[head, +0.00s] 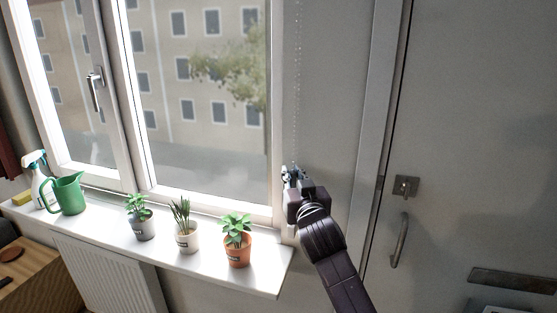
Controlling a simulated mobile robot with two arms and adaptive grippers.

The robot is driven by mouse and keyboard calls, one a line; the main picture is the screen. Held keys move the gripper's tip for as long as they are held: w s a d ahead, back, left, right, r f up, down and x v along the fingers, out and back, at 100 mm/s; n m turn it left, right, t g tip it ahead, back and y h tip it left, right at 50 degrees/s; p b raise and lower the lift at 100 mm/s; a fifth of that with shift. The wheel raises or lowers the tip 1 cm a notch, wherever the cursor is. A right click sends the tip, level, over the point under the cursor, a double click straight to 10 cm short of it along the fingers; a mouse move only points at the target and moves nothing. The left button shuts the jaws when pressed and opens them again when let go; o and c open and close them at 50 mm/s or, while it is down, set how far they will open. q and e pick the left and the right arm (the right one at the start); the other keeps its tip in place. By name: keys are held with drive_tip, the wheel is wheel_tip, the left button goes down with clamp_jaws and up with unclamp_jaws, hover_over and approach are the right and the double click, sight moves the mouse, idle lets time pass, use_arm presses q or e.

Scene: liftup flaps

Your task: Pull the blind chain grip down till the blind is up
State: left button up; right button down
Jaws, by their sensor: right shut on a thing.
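The blind chain (298,90) hangs as a thin beaded line down the wall just right of the window frame. My right gripper (291,172) is at the lower part of the chain, beside the window's lower right corner. It is shut on the chain grip, which its fingers and body hide almost entirely. The window glass (200,120) is uncovered across the part in view. The blind itself does not show. My left gripper is not in view.
The white sill (190,258) holds several potted plants, with the nearest in an orange pot (237,256) left of my right arm. A green watering can (68,194) and spray bottle (42,186) stand further left. A door with a handle (400,240) is on the right.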

wheel_tip(320, 180, down, 8)
drive_tip(key=b, duration=0.3)
drive_tip(key=shift+f, duration=0.2)
wheel_tip(320, 180, down, 3)
drive_tip(key=shift+r+b, duration=0.2)
drive_tip(key=shift+b, duration=0.7)
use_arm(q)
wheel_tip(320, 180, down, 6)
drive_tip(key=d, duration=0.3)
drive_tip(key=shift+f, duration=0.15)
use_arm(e)
drive_tip(key=shift+f, duration=0.25)
drive_tip(key=c, duration=2.1)
unclamp_jaws()
drive_tip(key=shift+o, duration=1.3)
drive_tip(key=shift+r, duration=0.15)
drive_tip(key=shift+s+r, duration=0.1)
drive_tip(key=shift+s, duration=0.05)
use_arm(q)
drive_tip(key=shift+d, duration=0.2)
use_arm(e)
drive_tip(key=s, duration=1.1)
drive_tip(key=shift+s+d, duration=0.35)
drive_tip(key=shift+d, duration=0.1)
